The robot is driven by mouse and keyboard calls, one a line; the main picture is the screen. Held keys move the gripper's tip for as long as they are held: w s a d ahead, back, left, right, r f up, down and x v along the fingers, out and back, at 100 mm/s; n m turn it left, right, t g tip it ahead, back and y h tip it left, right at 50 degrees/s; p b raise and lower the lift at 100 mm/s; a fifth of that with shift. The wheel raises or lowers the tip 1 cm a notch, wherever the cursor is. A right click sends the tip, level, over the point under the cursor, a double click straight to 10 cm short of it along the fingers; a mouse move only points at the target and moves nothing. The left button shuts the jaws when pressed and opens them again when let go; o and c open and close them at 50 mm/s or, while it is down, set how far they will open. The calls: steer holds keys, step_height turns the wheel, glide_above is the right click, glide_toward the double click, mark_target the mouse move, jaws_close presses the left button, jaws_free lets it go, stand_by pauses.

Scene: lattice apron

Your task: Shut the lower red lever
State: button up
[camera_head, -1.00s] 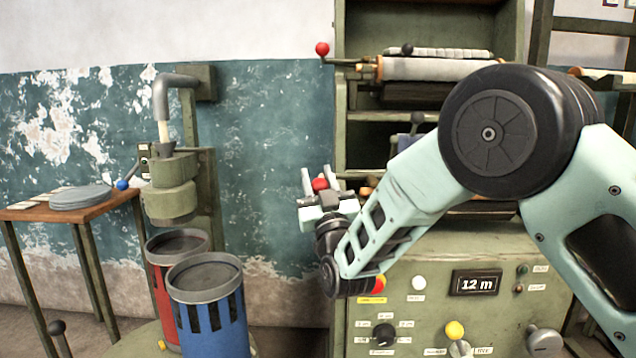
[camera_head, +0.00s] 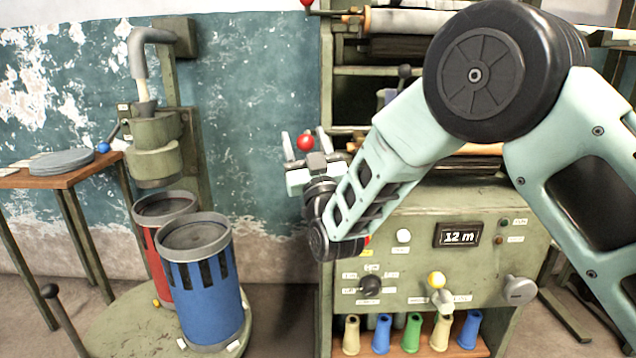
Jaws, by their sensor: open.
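The lower red lever shows as a red ball knob (camera_head: 305,142) at the left side of the green machine, in the middle of the head view. Its arm is hidden behind my gripper. My gripper (camera_head: 305,147) is open, its two pale fingers pointing up in the picture, one to each side of the red knob. I cannot tell whether the knob is truly between the fingers or behind them, or whether they touch. A second red knob (camera_head: 306,2) is higher on the machine, cut by the top edge.
Left are a blue bin (camera_head: 208,300), a red bin (camera_head: 152,240) and a press (camera_head: 152,150). Rollers (camera_head: 400,20) sit above.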

steer(key=b+v, duration=0.5)
steer(key=v, duration=1)
steer(key=shift+s+f, duration=0.25)
steer(key=s+a+f+g, duration=0.2)
steer(key=s+f+g, duration=0.55)
steer(key=g, duration=0.65)
steer(key=s+d+f+n+g+h, duration=0.1)
steer(key=s+d+f+g+h, duration=0.15)
steer(key=s+d+g, duration=0.55)
steer(key=s+d+f+n+g+h, duration=0.2)
steer(key=s+d+h, duration=0.2)
steer(key=s, duration=0.9)
step_height(320, 180, up, 27)
steer(key=p, duration=2.6)
steer(key=shift+d+p, duration=0.15)
steer(key=shift+p, duration=0.25)
